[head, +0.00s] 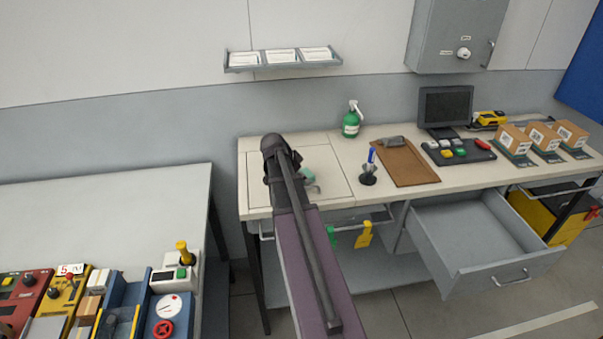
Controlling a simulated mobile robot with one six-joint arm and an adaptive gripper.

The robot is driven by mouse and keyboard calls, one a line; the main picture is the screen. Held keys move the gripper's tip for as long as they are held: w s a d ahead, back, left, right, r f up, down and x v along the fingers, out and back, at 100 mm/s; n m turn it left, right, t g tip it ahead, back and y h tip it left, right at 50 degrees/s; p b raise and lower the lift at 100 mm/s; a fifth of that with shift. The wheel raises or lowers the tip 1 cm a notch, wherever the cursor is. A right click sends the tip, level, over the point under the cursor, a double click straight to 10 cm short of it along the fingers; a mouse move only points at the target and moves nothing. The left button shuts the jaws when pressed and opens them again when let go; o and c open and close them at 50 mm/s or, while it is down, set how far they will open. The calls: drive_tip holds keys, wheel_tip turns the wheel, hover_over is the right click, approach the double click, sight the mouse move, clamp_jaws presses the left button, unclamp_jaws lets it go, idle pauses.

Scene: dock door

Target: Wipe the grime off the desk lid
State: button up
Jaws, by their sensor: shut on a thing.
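The desk lid (325,160) is the pale panel set in the left end of the bench top, marked by a thin outline. It is closed and flat. My arm comes up over its middle and hides much of it. My gripper (296,178) is low over the lid, largely hidden behind my arm. It is shut on a small pale green thing (307,174), perhaps a wiping pad, that shows at its right side. A small grey-green shape beside it on the lid is unclear. I cannot make out grime on the bare parts of the lid.
A green spray bottle (351,122), a dark stand with a blue-handled item (369,168) and a brown tray (404,164) stand right of the lid. An open drawer (485,236) juts out at the right. A separate table (100,215) with control boxes is at left.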

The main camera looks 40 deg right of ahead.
drive_tip(key=shift+s+a, duration=0.1)
idle(0.3)
idle(0.3)
drive_tip(key=shift+w+d+f, duration=0.1)
drive_tip(key=shift+w+d, duration=0.4)
drive_tip(key=shift+w, duration=0.3)
drive_tip(key=shift+w+d, duration=0.5)
drive_tip(key=shift+w, duration=0.3)
drive_tip(key=shift+w, duration=0.1)
drive_tip(key=shift+w+d, duration=0.5)
drive_tip(key=shift+w, duration=0.3)
drive_tip(key=shift+w+d, duration=0.5)
drive_tip(key=shift+w, duration=0.25)
drive_tip(key=shift+w+d, duration=0.5)
drive_tip(key=shift+w, duration=0.3)
drive_tip(key=shift+w+d, duration=0.45)
drive_tip(key=shift+w, duration=0.3)
drive_tip(key=shift+r, duration=0.2)
